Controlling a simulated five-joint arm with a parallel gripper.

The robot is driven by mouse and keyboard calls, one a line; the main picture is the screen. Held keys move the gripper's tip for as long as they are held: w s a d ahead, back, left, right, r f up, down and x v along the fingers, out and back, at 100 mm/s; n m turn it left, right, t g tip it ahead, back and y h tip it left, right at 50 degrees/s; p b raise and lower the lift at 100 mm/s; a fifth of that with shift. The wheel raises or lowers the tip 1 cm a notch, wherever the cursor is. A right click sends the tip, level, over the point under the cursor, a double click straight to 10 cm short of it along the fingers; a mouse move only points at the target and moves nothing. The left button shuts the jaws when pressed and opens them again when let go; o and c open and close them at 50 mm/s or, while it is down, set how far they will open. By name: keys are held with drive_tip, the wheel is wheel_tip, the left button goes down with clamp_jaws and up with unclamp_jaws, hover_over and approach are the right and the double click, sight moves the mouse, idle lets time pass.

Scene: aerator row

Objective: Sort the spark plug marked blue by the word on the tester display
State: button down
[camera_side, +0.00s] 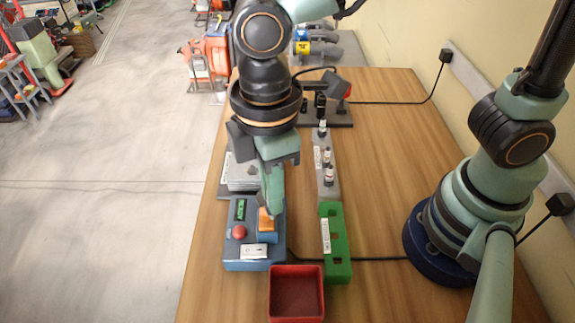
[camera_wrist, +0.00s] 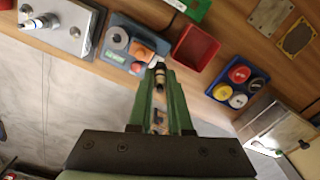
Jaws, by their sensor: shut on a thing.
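My gripper (camera_side: 272,200) is above the blue tester (camera_side: 235,257), close over its orange block (camera_side: 266,237). In the wrist view my gripper (camera_wrist: 160,88) is shut on a spark plug (camera_wrist: 159,75) with a dark end and a pale part. No colour mark on it can be made out, and the side view hides it behind the fingers. The tester's green display (camera_side: 241,210) is lit, but its word is too small to read. I cannot tell whether the plug touches the orange block. Several other plugs (camera_side: 328,176) stand in a grey rack (camera_side: 331,192).
A red bin (camera_side: 296,268) and a green slotted block (camera_side: 335,275) stand near the tester. The wrist view shows a blue tray (camera_wrist: 262,83) of coloured discs and a metal plate (camera_wrist: 82,20) with a plug-like part. A dark stand (camera_side: 341,118) is farther back. Bare table lies right of the rack.

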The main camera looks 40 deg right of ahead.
drive_tip(key=s+a+n, duration=0.3)
drive_tip(key=s+n, duration=0.1)
drive_tip(key=s, duration=0.3)
wheel_tip(320, 180, down, 10)
drive_tip(key=shift+s+r+n, duration=0.15)
drive_tip(key=shift+s+n, duration=0.1)
drive_tip(key=shift+n, duration=0.05)
drive_tip(key=c, duration=0.8)
unclamp_jaws()
drive_tip(key=shift+o, duration=0.2)
wheel_tip(320, 180, up, 7)
